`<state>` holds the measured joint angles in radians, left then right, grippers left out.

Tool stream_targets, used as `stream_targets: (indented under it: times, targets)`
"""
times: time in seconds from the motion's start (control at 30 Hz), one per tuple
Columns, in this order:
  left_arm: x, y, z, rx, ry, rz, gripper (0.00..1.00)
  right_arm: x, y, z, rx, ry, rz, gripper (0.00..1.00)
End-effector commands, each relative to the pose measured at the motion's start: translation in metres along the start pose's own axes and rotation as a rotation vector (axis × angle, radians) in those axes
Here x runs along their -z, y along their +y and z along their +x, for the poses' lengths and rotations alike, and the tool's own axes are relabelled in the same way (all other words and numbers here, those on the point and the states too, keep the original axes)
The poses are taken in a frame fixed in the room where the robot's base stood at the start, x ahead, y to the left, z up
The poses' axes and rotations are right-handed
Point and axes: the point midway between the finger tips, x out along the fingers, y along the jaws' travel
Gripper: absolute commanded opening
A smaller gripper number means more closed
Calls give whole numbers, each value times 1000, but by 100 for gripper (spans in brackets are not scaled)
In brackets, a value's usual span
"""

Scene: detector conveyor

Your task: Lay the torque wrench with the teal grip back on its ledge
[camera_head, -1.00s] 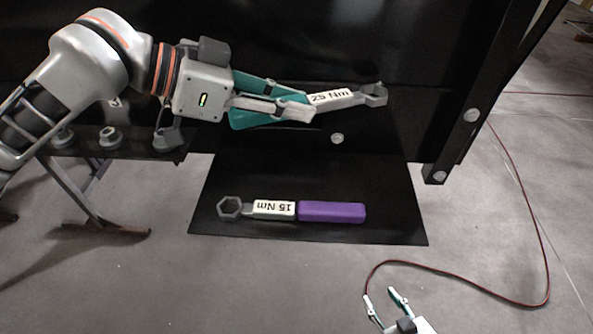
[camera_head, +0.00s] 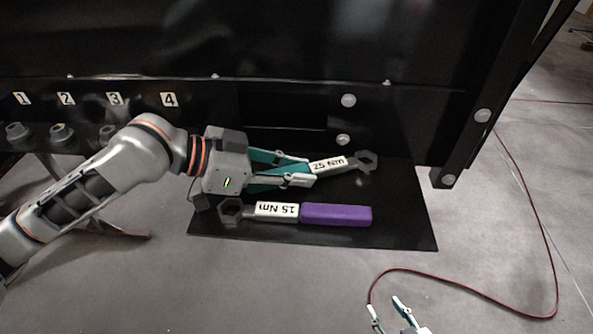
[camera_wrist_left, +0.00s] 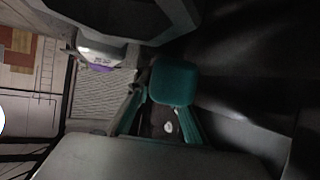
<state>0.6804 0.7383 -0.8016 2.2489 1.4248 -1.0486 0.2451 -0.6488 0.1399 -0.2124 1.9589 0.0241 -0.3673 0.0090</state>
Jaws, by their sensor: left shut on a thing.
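The torque wrench with the teal grip (camera_head: 328,165), labelled 25 Nm, is held by my left gripper (camera_head: 302,171) over the back part of the black ledge (camera_head: 405,225). Its open grey head points right and slightly up in the picture. I cannot tell whether it touches the ledge. In the left wrist view the teal grip end (camera_wrist_left: 173,83) sits between the fingers. A second wrench with a purple grip (camera_head: 337,214), labelled 15 Nm, lies along the front of the ledge. My right gripper (camera_head: 384,305) is at the bottom edge, open and empty, partly cut off.
A black panel (camera_head: 300,35) stands behind the ledge, with bolts (camera_head: 348,100) on it. A black post (camera_head: 470,130) stands at the right. Numbered sockets (camera_head: 62,133) are at the left. A red cable (camera_head: 470,290) lies on the grey floor.

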Motion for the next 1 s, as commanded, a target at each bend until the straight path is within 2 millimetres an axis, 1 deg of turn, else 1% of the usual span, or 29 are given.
stream_targets:
  times: [0.23, 0.77, 0.8, 0.87, 1.0]
  targets:
    - [2, 0, 0, 2, 4, 2, 0, 1, 0, 0, -1, 1, 0, 40]
    - [-9, -1, 5, 2, 3, 2, 0, 5, 1, -1, -1, 7, 0, 40]
    - [-11, -1, 5, 1, 0, 1, 23, 5, 1, -1, -1, 6, 0, 40]
    - [-11, -1, 5, 1, 0, 1, 37, 5, 1, -1, -1, 6, 0, 40]
    - [-11, -1, 5, 2, -1, 1, 37, 5, 1, -1, -1, 6, 0, 40]
